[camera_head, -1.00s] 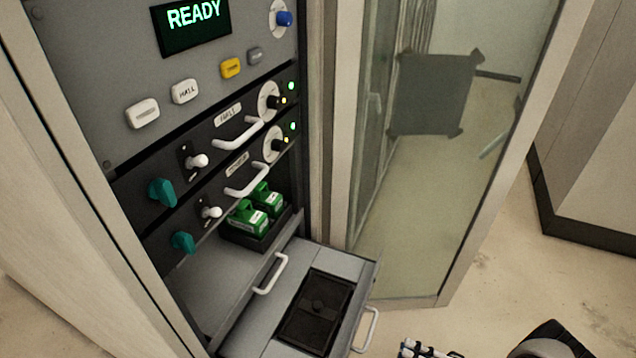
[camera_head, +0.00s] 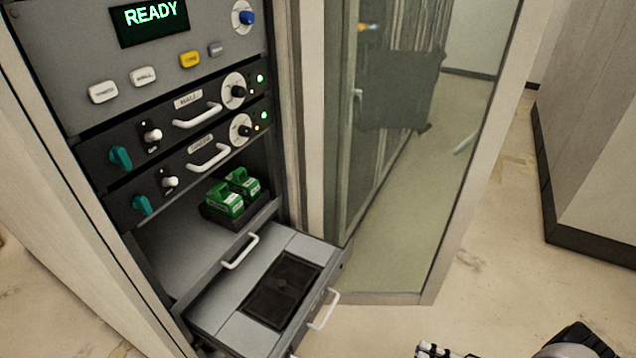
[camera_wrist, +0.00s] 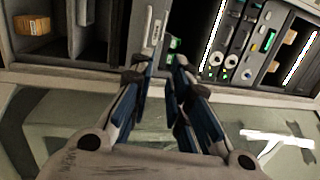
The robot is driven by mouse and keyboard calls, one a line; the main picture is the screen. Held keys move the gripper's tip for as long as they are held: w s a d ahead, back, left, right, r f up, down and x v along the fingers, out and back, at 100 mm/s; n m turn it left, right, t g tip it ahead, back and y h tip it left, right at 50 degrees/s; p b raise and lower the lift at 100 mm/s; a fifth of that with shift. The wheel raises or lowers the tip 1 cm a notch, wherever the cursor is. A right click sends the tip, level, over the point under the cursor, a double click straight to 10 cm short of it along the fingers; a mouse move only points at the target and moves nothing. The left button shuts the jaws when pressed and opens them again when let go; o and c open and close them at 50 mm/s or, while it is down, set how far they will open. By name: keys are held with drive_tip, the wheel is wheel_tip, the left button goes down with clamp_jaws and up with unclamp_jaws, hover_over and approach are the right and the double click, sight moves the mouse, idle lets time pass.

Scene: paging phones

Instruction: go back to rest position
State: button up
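My gripper (camera_wrist: 160,85) shows in the wrist view with its two blue-padded fingers apart and nothing between them. In the head view only a small part of my arm shows at the bottom right edge, well apart from the rack. The grey equipment rack (camera_head: 60,50) stands at the left with a lit READY display (camera_head: 150,18). Its lower drawer (camera_head: 230,300) is pulled out and has a dark recessed panel (camera_head: 283,288). Green modules (camera_head: 225,198) sit in a black tray in the open bay above it.
A glass door or panel (camera_head: 410,200) in a pale frame stands right of the rack. A pale cabinet (camera_head: 590,150) with a dark base is at the far right. The floor (camera_head: 480,270) between them is clear. The wrist view shows a cardboard box (camera_wrist: 32,25) on a shelf.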

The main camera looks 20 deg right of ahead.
drive_tip(key=w+a+r+n+g+y, duration=0.1)
drive_tip(key=w+a+r+n+g, duration=0.15)
drive_tip(key=w+r+g, duration=0.75)
drive_tip(key=w+a+r+n+g+h, duration=0.1)
drive_tip(key=a+r+n+g+h, duration=0.15)
drive_tip(key=a+r, duration=0.4)
drive_tip(key=w+a+r+n+g+h, duration=0.1)
drive_tip(key=a+r+n+g+h, duration=0.2)
drive_tip(key=r, duration=0.7)
drive_tip(key=s+a+r+n+t+h, duration=0.1)
drive_tip(key=s+a+r+t+h, duration=0.4)
drive_tip(key=s+a+r+h, duration=0.3)
drive_tip(key=a+r, duration=0.4)
drive_tip(key=a, duration=0.2)
drive_tip(key=shift+s+a+n+t+h, duration=0.25)
drive_tip(key=shift+a+n+t+h, duration=0.05)
drive_tip(key=shift+t+h, duration=0.05)
